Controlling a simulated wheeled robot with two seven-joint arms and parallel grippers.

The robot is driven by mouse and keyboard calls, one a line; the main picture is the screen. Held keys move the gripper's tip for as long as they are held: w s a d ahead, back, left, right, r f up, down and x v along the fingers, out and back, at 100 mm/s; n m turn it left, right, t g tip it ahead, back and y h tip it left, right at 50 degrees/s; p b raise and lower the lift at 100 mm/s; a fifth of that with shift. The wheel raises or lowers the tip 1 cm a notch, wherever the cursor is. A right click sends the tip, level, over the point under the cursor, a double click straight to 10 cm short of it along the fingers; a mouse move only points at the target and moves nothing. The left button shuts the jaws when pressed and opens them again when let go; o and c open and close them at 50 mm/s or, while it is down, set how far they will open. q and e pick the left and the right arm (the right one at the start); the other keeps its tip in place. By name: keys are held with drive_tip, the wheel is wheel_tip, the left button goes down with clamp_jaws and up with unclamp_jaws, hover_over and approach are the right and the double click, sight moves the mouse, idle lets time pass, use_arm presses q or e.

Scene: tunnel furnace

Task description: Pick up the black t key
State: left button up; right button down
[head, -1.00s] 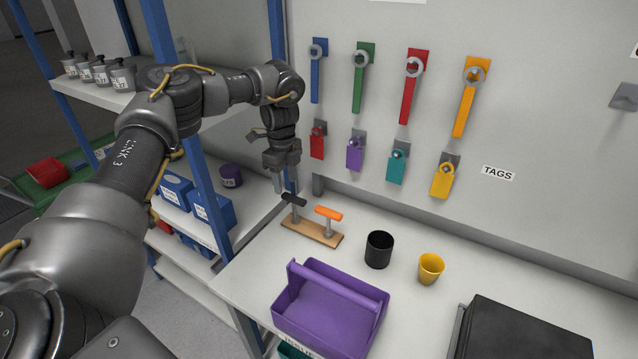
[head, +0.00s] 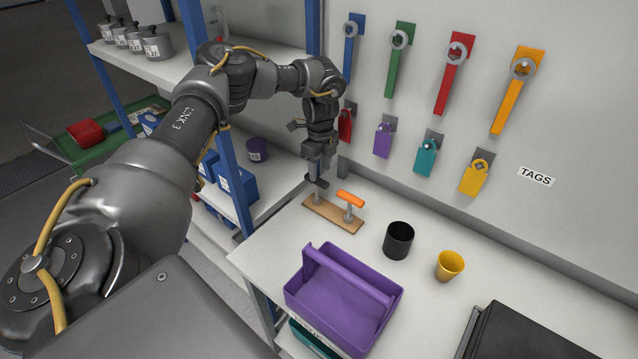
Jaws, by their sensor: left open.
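The black T key (head: 317,183) stands upright in a wooden block (head: 333,215) near the back left of the white table. Its dark crossbar shows just below my left gripper. An orange T key (head: 350,200) stands beside it in the same block. My left gripper (head: 313,168) is open, pointing down, right above the black key's handle. I cannot tell whether a finger touches the handle. My right gripper is out of view.
A purple tote (head: 340,297) with a handle, a black cup (head: 398,240) and a yellow cup (head: 449,266) stand on the table (head: 430,315). A black case (head: 530,335) lies at front right. Wrenches and tags hang on the wall panel behind. A blue-post shelf (head: 228,170) stands at left.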

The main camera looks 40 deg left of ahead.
sight(317, 191)
use_arm(q)
drive_tip(key=shift+s+a+f+p, duration=0.1)
drive_tip(key=shift+s+f+p, duration=0.05)
drive_tip(key=shift+s+p, duration=0.55)
wheel_tip(317, 191, down, 4)
drive_tip(key=shift+w+a+r+p, duration=0.1)
drive_tip(key=shift+w+a+p, duration=0.05)
drive_tip(key=shift+p, duration=0.55)
drive_tip(key=shift+f, duration=0.35)
drive_tip(key=shift+r, duration=0.1)
drive_tip(key=shift+c, duration=0.6)
clamp_jaws()
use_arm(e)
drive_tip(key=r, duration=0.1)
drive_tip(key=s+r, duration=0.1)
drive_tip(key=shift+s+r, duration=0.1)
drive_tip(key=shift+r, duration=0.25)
